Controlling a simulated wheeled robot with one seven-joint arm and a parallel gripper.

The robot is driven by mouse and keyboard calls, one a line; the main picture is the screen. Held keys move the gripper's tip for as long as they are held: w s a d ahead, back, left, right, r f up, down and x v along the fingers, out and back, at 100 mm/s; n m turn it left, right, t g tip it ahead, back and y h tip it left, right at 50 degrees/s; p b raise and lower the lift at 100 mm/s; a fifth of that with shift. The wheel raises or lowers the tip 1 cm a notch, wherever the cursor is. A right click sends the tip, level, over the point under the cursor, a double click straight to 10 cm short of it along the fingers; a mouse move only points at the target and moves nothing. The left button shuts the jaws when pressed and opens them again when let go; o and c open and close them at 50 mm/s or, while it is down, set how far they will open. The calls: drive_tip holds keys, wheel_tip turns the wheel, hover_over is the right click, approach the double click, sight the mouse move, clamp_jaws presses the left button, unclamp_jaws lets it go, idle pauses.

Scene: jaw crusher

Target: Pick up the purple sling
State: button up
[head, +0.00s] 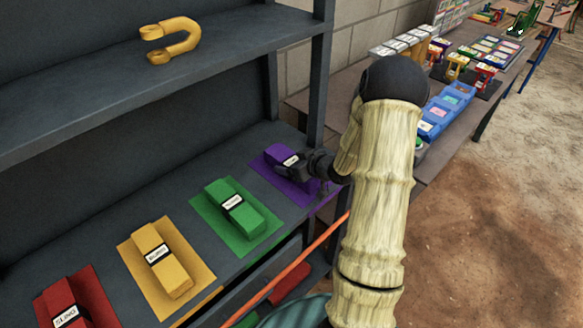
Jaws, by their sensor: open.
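The purple sling (280,154) is a folded purple bundle with a white label. It lies on a purple mat (259,163) at the right end of the grey shelf. My gripper (296,168) is at the right part of the sling, at the end of my arm, which reaches in from the right. The gripper is open. It hides part of the sling, and I cannot tell whether the fingers touch it or are on both sides of it.
Green (234,207), yellow (161,258) and red (68,308) slings lie on matching mats to the left. A yellow shackle (172,40) sits on the upper shelf (80,88). A shelf post (320,75) stands behind the gripper. A bench with coloured bins (443,110) is at right.

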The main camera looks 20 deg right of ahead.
sight(292, 161)
drive_tip(key=c, duration=1.4)
drive_tip(key=shift+a+r, duration=0.1)
drive_tip(key=shift+w+r, duration=0.1)
drive_tip(key=shift+r, duration=0.2)
wheel_tip(292, 161, up, 9)
drive_tip(key=shift+r+p, duration=0.2)
drive_tip(key=shift+p, duration=0.8)
